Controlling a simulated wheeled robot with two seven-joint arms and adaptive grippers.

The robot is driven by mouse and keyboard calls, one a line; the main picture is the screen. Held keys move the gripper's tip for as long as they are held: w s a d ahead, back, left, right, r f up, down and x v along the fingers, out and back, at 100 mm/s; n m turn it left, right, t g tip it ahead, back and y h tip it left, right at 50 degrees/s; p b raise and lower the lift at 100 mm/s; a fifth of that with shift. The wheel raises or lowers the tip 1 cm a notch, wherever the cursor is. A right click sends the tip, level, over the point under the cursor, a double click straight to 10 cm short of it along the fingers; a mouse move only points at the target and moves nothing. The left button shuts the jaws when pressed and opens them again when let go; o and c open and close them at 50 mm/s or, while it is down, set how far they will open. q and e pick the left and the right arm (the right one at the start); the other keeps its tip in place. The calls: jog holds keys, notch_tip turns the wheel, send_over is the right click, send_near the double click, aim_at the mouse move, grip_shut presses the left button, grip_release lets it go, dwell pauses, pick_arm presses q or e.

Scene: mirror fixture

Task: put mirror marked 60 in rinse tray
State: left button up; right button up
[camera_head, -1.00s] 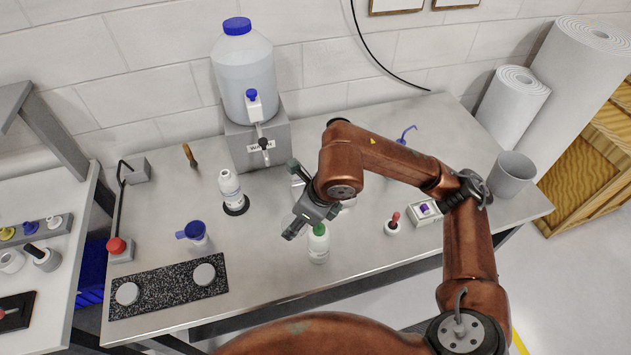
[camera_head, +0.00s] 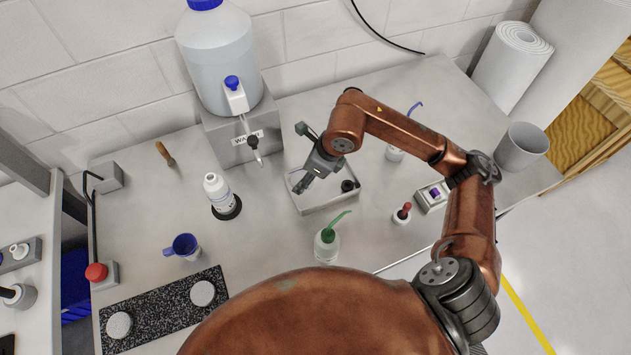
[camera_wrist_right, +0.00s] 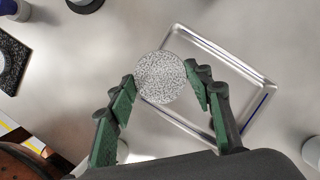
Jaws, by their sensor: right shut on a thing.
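My right gripper (camera_head: 303,186) is over the left part of a shallow pale rectangular tray (camera_head: 328,204). In the right wrist view, its green-padded fingers (camera_wrist_right: 160,80) are shut on a round speckled grey disc (camera_wrist_right: 160,77). No number is readable on the disc. In the head view the disc is hidden or too small to make out. My left gripper is not in view.
A green-nozzled bottle (camera_head: 327,246) stands in front of the tray, a red-topped dropper bottle (camera_head: 402,214) to its right. The water container (camera_head: 219,60) is on a stand behind. A white bottle (camera_head: 217,191) stands left. A black speckled mat (camera_head: 163,310) holds two pale discs.

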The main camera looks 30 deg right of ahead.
aim_at(316, 189)
jog(key=d+f, duration=0.1)
jog(key=f, duration=0.1)
jog(key=d+f, duration=0.2)
jog(key=shift+w, duration=0.4)
jog(key=shift+w+d+f, duration=0.15)
jog(key=shift+d+f, duration=0.05)
jog(key=shift+w+f, duration=0.15)
jog(key=shift+f, duration=0.05)
jog(key=shift+d+f, duration=0.3)
notch_tip(316, 189, down, 3)
jog(key=shift+w+d+f, duration=0.1)
jog(key=shift+f, duration=0.15)
jog(key=o, duration=0.9)
jog(key=shift+c, duration=0.2)
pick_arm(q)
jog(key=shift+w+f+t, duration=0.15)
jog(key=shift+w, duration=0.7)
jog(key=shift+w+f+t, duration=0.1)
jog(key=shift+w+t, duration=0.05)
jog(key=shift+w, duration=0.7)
pick_arm(e)
jog(key=o, duration=0.4)
